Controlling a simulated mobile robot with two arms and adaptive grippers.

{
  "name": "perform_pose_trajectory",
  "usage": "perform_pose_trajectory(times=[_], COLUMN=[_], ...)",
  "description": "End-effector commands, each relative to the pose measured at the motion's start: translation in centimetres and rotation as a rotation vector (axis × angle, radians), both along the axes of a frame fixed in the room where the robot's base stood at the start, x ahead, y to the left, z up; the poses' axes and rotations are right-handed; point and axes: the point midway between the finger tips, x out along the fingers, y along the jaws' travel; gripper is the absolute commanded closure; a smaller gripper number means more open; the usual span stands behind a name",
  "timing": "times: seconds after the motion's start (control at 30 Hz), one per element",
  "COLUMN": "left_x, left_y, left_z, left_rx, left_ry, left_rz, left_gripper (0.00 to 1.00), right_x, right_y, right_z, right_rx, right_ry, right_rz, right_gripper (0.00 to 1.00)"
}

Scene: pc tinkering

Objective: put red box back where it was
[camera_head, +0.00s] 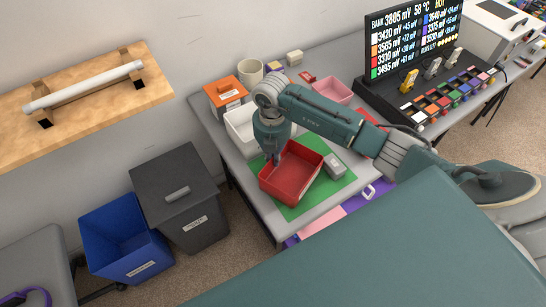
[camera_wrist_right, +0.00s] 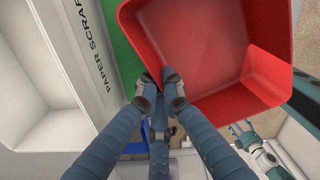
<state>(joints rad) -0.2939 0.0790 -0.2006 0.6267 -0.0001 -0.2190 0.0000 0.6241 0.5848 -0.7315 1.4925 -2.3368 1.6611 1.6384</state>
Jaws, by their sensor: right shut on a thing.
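The red box (camera_head: 288,181) is an open, empty bin over the green mat (camera_head: 335,187) in the head view. It fills the upper right of the right wrist view (camera_wrist_right: 205,40). My right gripper (camera_head: 276,161) reaches down to the box's far left wall. In the right wrist view its fingertips (camera_wrist_right: 160,84) are closed on the rim at the box's near corner. The box looks slightly tilted; I cannot tell whether its base touches the mat.
A white bin (camera_head: 240,131), labelled for paper scrap in the wrist view, stands close behind the box. A small grey block (camera_head: 334,165) lies to its right on the mat. A pink bin (camera_head: 333,90) and an orange box (camera_head: 226,91) stand farther back. The table's front edge is near.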

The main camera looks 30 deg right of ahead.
Motion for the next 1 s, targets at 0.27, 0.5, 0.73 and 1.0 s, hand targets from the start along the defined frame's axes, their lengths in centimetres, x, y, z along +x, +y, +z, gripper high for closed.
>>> perform_pose_trajectory(times=[0.27, 0.5, 0.73, 1.0], left_x=[-0.5, -1.0, -1.0, -1.0], left_y=[0.1, 0.1, 0.1, 0.1], left_z=[-0.2, -0.3, -0.6, -1.9], left_rx=[0.001, 0.002, 0.002, 0.002], left_ry=[0.007, 0.015, 0.016, 0.016], left_rz=[0.000, 0.000, 0.001, 0.001], left_gripper=[0.32, 0.32, 0.32, 0.32], right_x=[0.0, 0.0, 0.2, 0.2], right_y=[0.0, 0.0, -0.1, 0.0], right_z=[-0.2, -0.2, 1.6, 7.4], right_rx=[0.000, 0.000, -0.001, -0.001], right_ry=[0.001, 0.001, -0.005, -0.006], right_rz=[0.000, 0.000, 0.001, 0.001], right_gripper=[0.75, 0.75, 0.75, 0.75])
